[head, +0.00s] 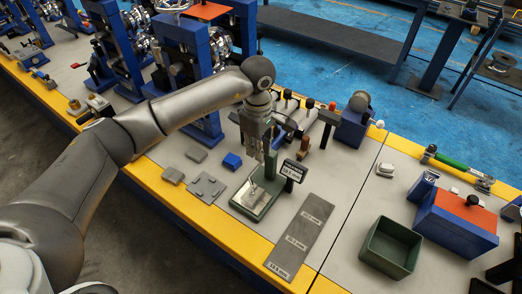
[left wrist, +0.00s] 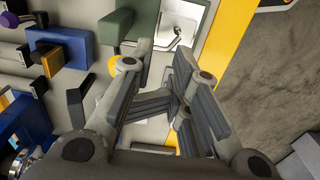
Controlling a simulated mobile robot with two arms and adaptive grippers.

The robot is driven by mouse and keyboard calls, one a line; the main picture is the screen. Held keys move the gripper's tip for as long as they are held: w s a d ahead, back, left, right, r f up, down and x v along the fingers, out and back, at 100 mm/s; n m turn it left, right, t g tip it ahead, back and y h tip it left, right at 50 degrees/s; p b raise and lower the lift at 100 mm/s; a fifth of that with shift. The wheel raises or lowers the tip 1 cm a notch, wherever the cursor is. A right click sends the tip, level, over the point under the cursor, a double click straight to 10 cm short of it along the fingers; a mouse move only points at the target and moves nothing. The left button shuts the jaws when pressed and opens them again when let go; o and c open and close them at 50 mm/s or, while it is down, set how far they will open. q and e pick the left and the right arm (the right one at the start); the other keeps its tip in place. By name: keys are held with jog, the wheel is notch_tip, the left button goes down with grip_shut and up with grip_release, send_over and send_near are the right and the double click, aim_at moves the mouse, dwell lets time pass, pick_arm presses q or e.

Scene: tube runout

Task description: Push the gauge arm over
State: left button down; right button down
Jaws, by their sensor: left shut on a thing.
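The gauge (head: 266,208) is a green stand with a pale plate and a thin metal gauge arm (head: 253,189) over the plate. A small black display (head: 294,170) stands at its right. In the left wrist view the green body (left wrist: 115,27) and the pale plate with the thin arm (left wrist: 181,30) show at the top. My left gripper (head: 267,158) points down just behind and above the gauge's upright. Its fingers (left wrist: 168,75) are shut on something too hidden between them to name. I cannot tell whether they touch the gauge. My right gripper is not in view.
A grey marked strip (head: 300,238) lies right of the gauge. Grey blocks (head: 207,187) and a blue block (head: 232,161) lie to its left. A green bin (head: 372,257) and a blue box with an orange top (head: 456,220) stand farther right. Blue machines (head: 185,45) stand behind.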

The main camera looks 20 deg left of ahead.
pick_arm(q)
notch_tip(320, 180, up, 5)
jog(key=shift+r+p, duration=0.1)
jog(key=shift+p, duration=1)
